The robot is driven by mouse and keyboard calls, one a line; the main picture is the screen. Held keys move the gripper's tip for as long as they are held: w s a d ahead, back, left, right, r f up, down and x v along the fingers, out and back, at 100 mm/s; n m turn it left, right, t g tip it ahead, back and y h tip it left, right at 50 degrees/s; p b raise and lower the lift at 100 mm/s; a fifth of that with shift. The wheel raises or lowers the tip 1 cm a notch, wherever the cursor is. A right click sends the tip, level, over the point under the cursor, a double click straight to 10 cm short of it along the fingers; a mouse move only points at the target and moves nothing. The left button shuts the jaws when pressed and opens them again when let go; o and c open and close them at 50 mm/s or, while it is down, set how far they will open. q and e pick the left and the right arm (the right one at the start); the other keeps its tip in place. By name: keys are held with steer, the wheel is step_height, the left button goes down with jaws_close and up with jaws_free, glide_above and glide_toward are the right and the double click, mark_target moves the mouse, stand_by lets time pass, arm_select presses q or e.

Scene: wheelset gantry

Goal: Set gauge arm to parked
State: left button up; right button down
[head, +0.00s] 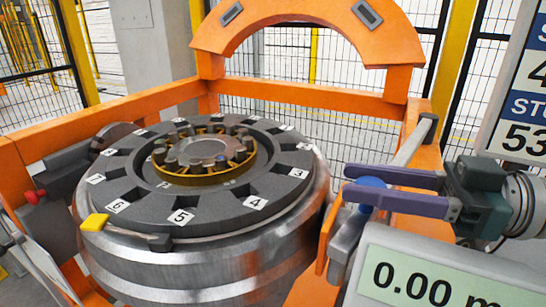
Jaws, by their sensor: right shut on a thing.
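The gauge arm (411,139) appears to be the grey bar on the right side of the orange frame, slanting from upper right to lower left. A blue knob (371,182) sits along it, partly hidden by my fingers. My right gripper (352,190) comes in from the right, with its two purple fingers on either side of the blue knob, shut on it. A readout (428,280) at the bottom right shows 0.00, its unit cut off by the picture edge. My left gripper does not show.
A large steel wheel (205,262) with a numbered dark ring (230,208) fills the middle-left, with a yellow block (94,222) at its rim. An orange frame (300,98) with an arch stands behind it. A sign panel (522,105) stands at the right edge.

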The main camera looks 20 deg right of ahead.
steer(key=s+d+g, duration=0.1)
steer(key=s, duration=0.1)
steer(key=s+d+n+g+y+b, duration=0.1)
steer(key=s+d, duration=0.1)
steer(key=s+d+n+g, duration=0.1)
steer(key=s, duration=0.1)
steer(key=shift+s+d+f+y+b, duration=0.25)
steer(key=shift+d+y+b, duration=0.1)
steer(key=shift+y+b, duration=0.05)
steer(key=shift+s+d+r, duration=0.1)
steer(key=shift+s+d, duration=0.1)
steer(key=shift+s, duration=0.1)
steer(key=shift+r+n+g, duration=0.1)
steer(key=shift+n+g, duration=0.2)
steer(key=c, duration=0.8)
jaws_free()
steer(key=shift+s, duration=0.15)
steer(key=shift+o, duration=0.7)
steer(key=shift+s+d, duration=0.1)
steer(key=shift+d, duration=0.05)
steer(key=shift+o, duration=0.9)
